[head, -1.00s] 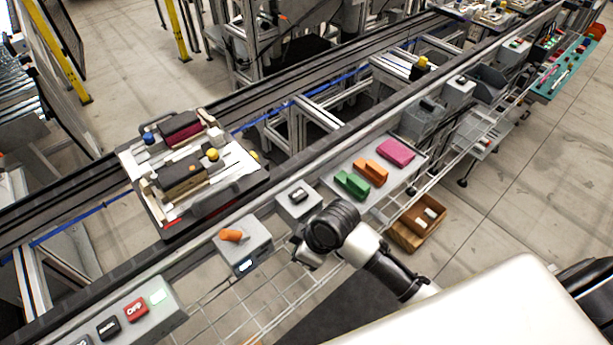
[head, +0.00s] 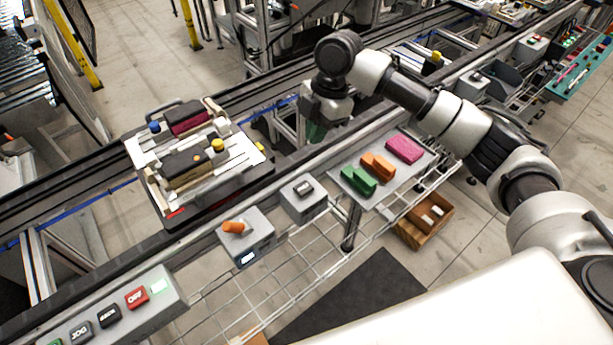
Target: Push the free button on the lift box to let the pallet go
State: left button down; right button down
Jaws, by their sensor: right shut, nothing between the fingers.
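The pallet (head: 180,208) sits on the conveyor at left, carrying dark blocks and blue and yellow knobs. Along the near rail stand a small grey box with a dark switch (head: 303,197), a grey box with an orange lever and a small lit display (head: 246,242), and a long grey button box (head: 165,312). No button marked as free is readable, so I cannot tell which is the lift box. My right gripper (head: 316,130) is shut and empty, pointing down above the conveyor, right of the pallet and apart from the boxes. My left gripper is out of view.
A grey tray (head: 385,195) holds green, orange and pink blocks below my right arm. A wire shelf (head: 300,255) runs under the boxes. A wooden crate (head: 425,225) is below the tray. The long box shows OFF, BACK and JOG buttons.

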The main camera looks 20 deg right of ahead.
aim_at(304, 187)
jog(key=shift+w+d+r, duration=0.1)
jog(key=shift+d+r, duration=0.1)
jog(key=p+x, duration=0.1)
jog(key=x, duration=0.3)
jog(key=p+x, duration=0.1)
jog(key=x, duration=0.3)
jog(key=p+x, duration=0.1)
jog(key=x, duration=0.4)
jog(key=shift+d+f, duration=0.1)
jog(key=shift+d, duration=0.2)
jog(key=shift+f, duration=0.5)
